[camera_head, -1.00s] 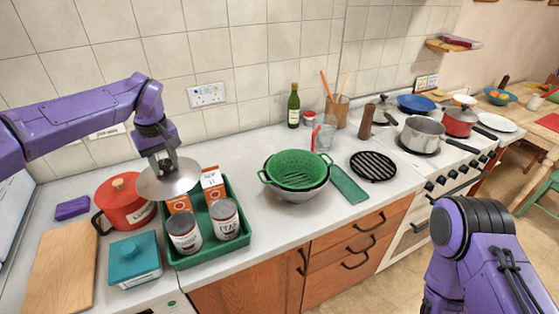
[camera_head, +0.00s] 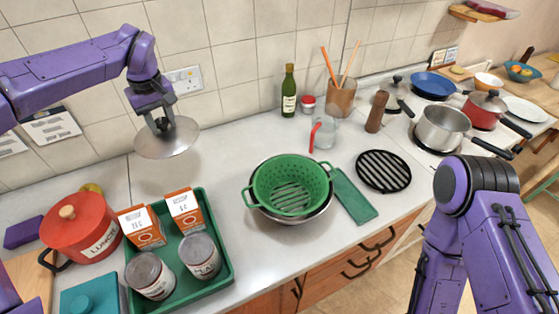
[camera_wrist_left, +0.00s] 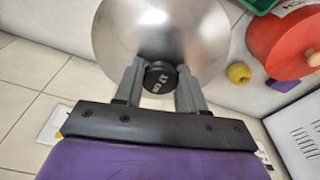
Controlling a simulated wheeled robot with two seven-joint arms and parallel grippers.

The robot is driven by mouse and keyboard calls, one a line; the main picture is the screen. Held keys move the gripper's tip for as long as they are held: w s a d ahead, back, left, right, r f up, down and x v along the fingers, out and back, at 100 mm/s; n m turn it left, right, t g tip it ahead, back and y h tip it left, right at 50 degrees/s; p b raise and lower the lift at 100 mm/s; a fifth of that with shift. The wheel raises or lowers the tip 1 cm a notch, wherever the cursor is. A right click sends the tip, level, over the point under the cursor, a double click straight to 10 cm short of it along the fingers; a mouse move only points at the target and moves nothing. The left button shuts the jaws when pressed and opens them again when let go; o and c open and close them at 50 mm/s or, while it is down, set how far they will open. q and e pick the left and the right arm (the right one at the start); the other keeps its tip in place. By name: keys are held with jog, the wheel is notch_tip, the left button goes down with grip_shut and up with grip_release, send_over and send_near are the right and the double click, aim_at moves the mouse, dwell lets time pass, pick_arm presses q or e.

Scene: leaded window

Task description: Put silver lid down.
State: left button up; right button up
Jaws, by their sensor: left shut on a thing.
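The silver lid (camera_head: 168,143) is a round shiny disc held in the air near the tiled wall, behind the green tray. My left gripper (camera_head: 162,124) is shut on the lid's black knob. In the left wrist view the knob (camera_wrist_left: 160,78) sits between the two grey fingers, with the silver lid (camera_wrist_left: 160,30) beyond it. The counter shows below and around the lid, which is clear of it. My right arm is at the right of the head view, but its gripper fingers are not visible.
A green tray (camera_head: 228,262) holds orange cartons and cans. A red pot (camera_head: 80,235) stands left of it. A green colander (camera_head: 290,180) sits in a metal bowl. A silver saucepan (camera_head: 441,127) stands on the hob. Bare counter (camera_head: 225,150) lies between tray and wall.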

aim_at(163, 133)
pick_arm(q)
jog(key=f+b, duration=0.1)
jog(key=w+f, duration=0.1)
jog(key=f, duration=0.1)
jog(key=shift+a+f+b, duration=0.1)
jog(key=shift+f+b, duration=0.1)
jog(key=shift+b, duration=0.2)
jog(key=s+f+b, duration=0.1)
jog(key=f+b, duration=0.1)
jog(key=b, duration=0.1)
jog(key=shift+s+f, duration=0.35)
jog(key=shift+s, duration=0.05)
jog(key=shift+w+f, duration=0.1)
jog(key=shift+f, duration=0.3)
jog(key=f, duration=0.3)
jog(key=f+p, duration=0.1)
jog(key=f, duration=0.5)
jog(key=shift+w+f+p, duration=0.25)
jog(key=shift+p, duration=0.1)
jog(key=shift+f, duration=0.35)
